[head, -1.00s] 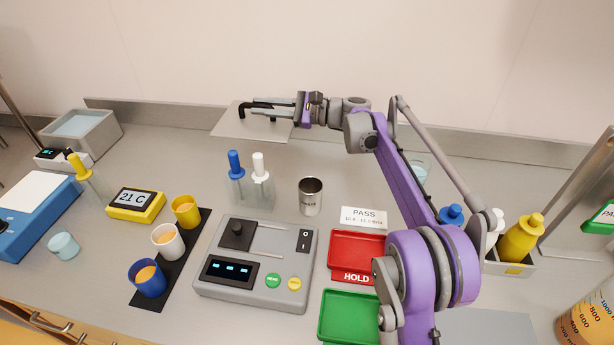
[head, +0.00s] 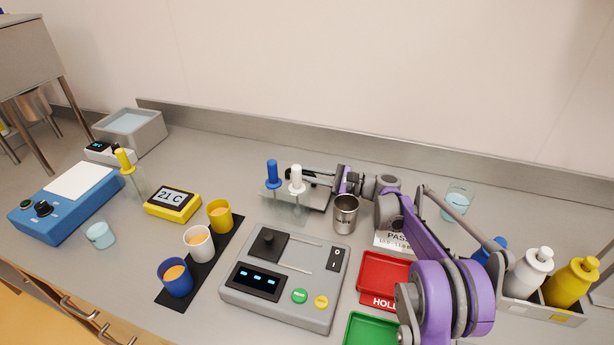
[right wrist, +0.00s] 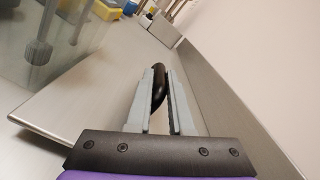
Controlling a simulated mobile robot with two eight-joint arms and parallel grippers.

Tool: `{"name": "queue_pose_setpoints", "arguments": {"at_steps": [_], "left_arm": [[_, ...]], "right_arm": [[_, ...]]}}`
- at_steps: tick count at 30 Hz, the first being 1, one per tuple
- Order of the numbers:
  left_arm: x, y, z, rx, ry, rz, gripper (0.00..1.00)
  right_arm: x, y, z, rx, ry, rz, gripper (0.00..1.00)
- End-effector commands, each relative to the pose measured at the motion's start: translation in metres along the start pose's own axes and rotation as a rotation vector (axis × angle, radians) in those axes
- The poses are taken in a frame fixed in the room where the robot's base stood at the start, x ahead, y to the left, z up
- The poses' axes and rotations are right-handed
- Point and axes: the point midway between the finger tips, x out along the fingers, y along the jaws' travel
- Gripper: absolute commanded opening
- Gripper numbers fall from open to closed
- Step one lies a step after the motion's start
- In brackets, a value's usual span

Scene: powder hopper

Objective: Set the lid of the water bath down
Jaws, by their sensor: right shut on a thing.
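The lid of the water bath is a flat grey metal plate (head: 318,201) with a black handle; it also shows in the right wrist view (right wrist: 95,105). My right gripper (head: 308,171) is shut on the black handle (right wrist: 159,88), with the plate below the fingers. The lid is low over the back of the bench, partly hidden behind the rod stand; I cannot tell whether it touches the bench. The open water bath (head: 128,131), a grey box with pale water, stands at the back left, away from the lid. My left gripper is not in view.
A clear stand with a blue-topped rod (head: 272,174) and a white-topped rod (head: 297,180) is just in front of the lid. A steel cup (head: 346,214) stands close to its right. The back wall ledge (head: 240,126) runs behind. Bench between bath and lid is clear.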

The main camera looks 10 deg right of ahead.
Motion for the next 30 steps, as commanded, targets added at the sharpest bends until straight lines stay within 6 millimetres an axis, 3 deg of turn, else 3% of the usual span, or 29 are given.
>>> {"name": "queue_pose_setpoints", "arguments": {"at_steps": [12,13,17,27,30], "left_arm": [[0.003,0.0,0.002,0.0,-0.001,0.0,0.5],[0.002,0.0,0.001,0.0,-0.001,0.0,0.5],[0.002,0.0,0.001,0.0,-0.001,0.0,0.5],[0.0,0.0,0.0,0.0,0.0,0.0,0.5],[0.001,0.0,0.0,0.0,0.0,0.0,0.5]], "right_arm": [[0.0,0.005,-0.008,0.0,-0.001,-0.001,0.0],[0.0,0.005,-0.008,0.0,0.0,0.0,0.25],[0.0,0.005,-0.007,0.0,0.0,0.0,0.48],[0.0,0.003,-0.004,0.0,0.0,0.0,0.49],[-0.012,0.002,-0.005,0.0,0.001,-0.002,0.49]]}}
